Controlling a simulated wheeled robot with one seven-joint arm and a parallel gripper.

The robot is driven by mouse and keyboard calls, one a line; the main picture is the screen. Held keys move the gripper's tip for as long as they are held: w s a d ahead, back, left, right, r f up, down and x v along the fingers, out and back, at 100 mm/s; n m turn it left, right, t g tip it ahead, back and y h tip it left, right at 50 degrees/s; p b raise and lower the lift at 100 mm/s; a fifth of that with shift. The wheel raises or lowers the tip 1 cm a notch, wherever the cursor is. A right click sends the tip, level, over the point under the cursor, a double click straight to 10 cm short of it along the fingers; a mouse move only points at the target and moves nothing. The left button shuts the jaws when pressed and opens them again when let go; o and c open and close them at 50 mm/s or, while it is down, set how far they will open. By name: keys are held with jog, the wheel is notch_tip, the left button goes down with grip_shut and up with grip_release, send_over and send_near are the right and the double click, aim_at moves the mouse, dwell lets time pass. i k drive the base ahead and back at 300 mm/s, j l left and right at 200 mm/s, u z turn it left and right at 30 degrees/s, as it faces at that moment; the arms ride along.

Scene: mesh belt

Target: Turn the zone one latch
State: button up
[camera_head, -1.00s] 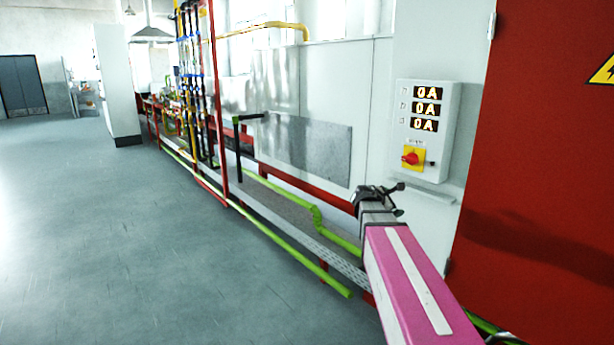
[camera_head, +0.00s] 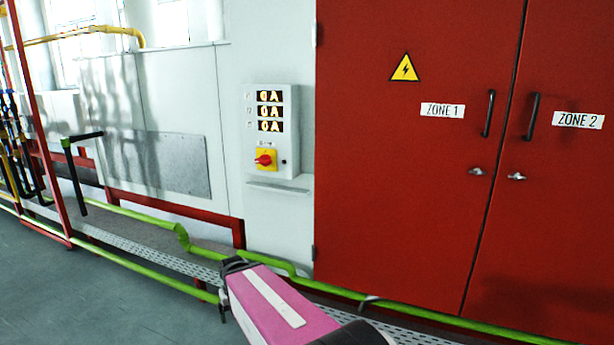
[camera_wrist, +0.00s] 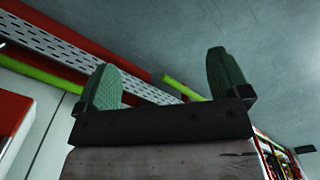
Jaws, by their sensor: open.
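The zone one latch (camera_head: 477,171) is a small metal handle on the left red cabinet door, below the ZONE 1 label (camera_head: 442,110) and the black pull handle (camera_head: 488,113). The door is shut. My gripper sits at the end of my pink arm, low in the head view, left of the red doors and well away from the latch. Its fingers are hard to make out there. In the wrist view my gripper (camera_wrist: 170,82) has its two green fingers wide apart with nothing between them. The latch is not in the wrist view.
A similar zone two latch (camera_head: 517,176) is on the right door (camera_head: 570,220). A control box (camera_head: 270,130) with a red knob hangs left of the doors. Green pipes (camera_head: 420,318) and a perforated metal tray (camera_head: 110,240) run low along the wall. Grey floor lies at left.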

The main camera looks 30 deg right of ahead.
aim_at(476, 171)
jog(key=z, duration=1.85)
